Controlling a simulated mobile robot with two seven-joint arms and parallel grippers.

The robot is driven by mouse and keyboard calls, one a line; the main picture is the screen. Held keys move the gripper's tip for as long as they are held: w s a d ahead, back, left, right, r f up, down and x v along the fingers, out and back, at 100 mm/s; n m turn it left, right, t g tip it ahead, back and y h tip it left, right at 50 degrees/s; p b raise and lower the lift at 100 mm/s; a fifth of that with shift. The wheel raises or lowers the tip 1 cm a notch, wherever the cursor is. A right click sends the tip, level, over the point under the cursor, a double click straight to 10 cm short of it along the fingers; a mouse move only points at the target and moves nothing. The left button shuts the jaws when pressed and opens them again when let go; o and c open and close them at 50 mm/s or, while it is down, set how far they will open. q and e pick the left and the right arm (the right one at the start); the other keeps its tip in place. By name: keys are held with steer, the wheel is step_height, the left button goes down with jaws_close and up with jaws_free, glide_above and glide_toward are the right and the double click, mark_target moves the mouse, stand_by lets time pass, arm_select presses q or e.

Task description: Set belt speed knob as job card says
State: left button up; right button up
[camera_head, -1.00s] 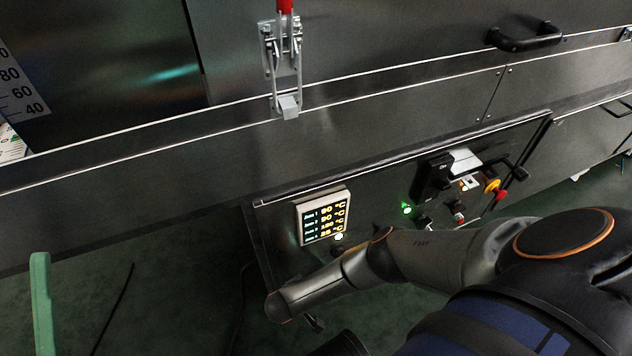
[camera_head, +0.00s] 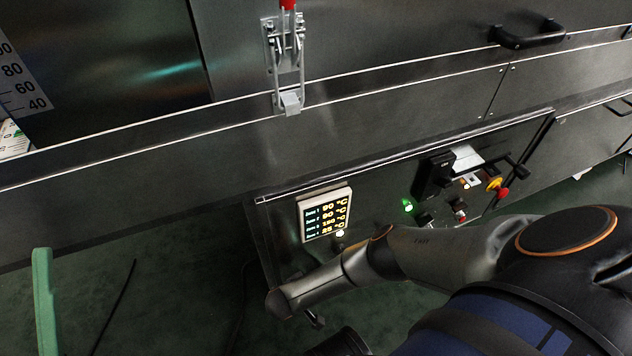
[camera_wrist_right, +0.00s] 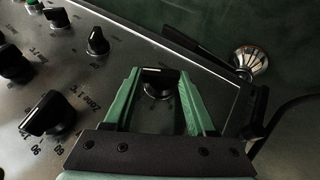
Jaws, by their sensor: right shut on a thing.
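The control panel (camera_head: 375,225) is on the machine's lower front, partly hidden by my right arm in the head view. In the right wrist view, the two green fingers of my right gripper (camera_wrist_right: 160,78) stand on either side of a black knob (camera_wrist_right: 158,84). The gripper is shut on this knob, which still sits on the panel. Its label is too small to read, so I cannot tell whether it is the belt speed knob. In the head view, my right gripper is hidden. No job card can be made out for sure.
Other black knobs (camera_wrist_right: 50,113) sit on the panel left of my fingers. A lit temperature display (camera_head: 325,215) and a green lamp (camera_head: 408,206) are on the panel. A red and yellow button (camera_head: 499,189) is at its right.

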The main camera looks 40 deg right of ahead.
arm_select(q)
steer(key=shift+f, duration=0.1)
arm_select(e)
steer(key=shift+f+h, duration=0.1)
steer(key=shift+h, duration=0.5)
steer(key=o, duration=1.4)
steer(key=shift+c, duration=0.2)
steer(key=shift+a, duration=0.1)
